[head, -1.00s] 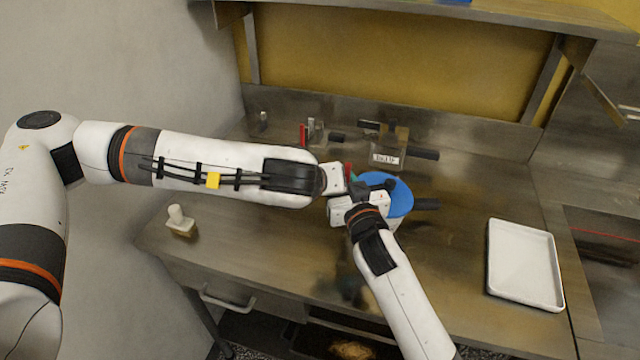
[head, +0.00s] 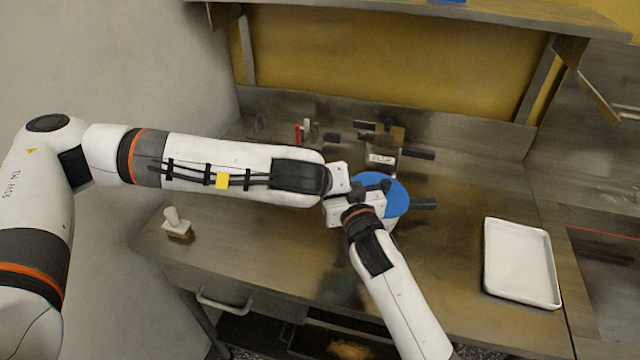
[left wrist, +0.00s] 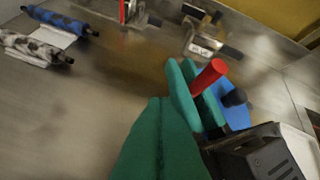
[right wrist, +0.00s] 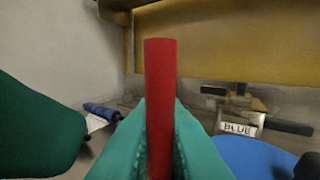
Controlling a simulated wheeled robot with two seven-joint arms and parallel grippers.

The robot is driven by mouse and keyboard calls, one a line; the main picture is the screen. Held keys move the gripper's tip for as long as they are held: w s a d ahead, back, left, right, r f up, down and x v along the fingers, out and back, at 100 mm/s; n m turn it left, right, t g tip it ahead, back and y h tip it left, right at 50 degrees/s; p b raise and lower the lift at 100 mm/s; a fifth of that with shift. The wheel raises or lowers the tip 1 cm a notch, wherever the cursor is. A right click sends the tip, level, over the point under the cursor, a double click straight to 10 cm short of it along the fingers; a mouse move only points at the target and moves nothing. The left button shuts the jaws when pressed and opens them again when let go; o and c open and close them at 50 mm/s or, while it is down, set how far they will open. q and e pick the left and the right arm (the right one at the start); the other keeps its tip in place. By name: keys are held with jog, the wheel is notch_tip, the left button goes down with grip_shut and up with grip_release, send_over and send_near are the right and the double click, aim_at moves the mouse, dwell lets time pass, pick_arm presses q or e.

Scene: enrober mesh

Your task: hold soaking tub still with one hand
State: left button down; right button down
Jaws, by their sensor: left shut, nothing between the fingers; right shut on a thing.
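A round blue thing (head: 400,195) with dark handles, apparently the soaking tub, stands on the steel counter; my right gripper partly covers it. It also shows in the left wrist view (left wrist: 236,114) and the right wrist view (right wrist: 250,158). My right gripper (right wrist: 160,125) has green fingers shut on an upright red rod (right wrist: 160,85), beside the tub's left side. The rod also shows in the left wrist view (left wrist: 208,76). My left gripper (left wrist: 165,115) is shut and empty, close beside the right fingers. In the head view, the arms hide both sets of fingertips. Whether either gripper touches the tub is unclear.
A clear box labelled BLUE (head: 382,159) stands behind the tub. A white tray (head: 520,262) lies at right. A white-handled block (head: 176,226) stands at front left. Blue (left wrist: 58,20) and spotted (left wrist: 35,50) rolls lie at left. The counter between tub and tray is clear.

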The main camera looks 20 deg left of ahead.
pick_arm(q)
jog(key=v, duration=1.2)
jog(key=w+d+r+g+y, duration=0.1)
jog(key=w+d+g+y, duration=0.55)
jog(key=w+d, duration=0.7)
jog(key=shift+t+y, duration=0.25)
jog(key=a+f, duration=0.1)
jog(key=f, duration=0.1)
jog(key=a+f, duration=0.1)
jog(key=f, duration=0.2)
jog(key=a+f, duration=0.2)
jog(key=f, duration=0.1)
jog(key=shift+w, duration=0.3)
jog(key=a, duration=0.3)
jog(key=shift+s+r, duration=0.15)
jog(key=shift+s, duration=0.25)
jog(key=shift+s+a, duration=0.1)
jog(key=shift+a, duration=0.2)
jog(key=shift+s+a+r, duration=0.15)
jog(key=shift+s+a, duration=0.1)
jog(key=shift+a, duration=0.3)
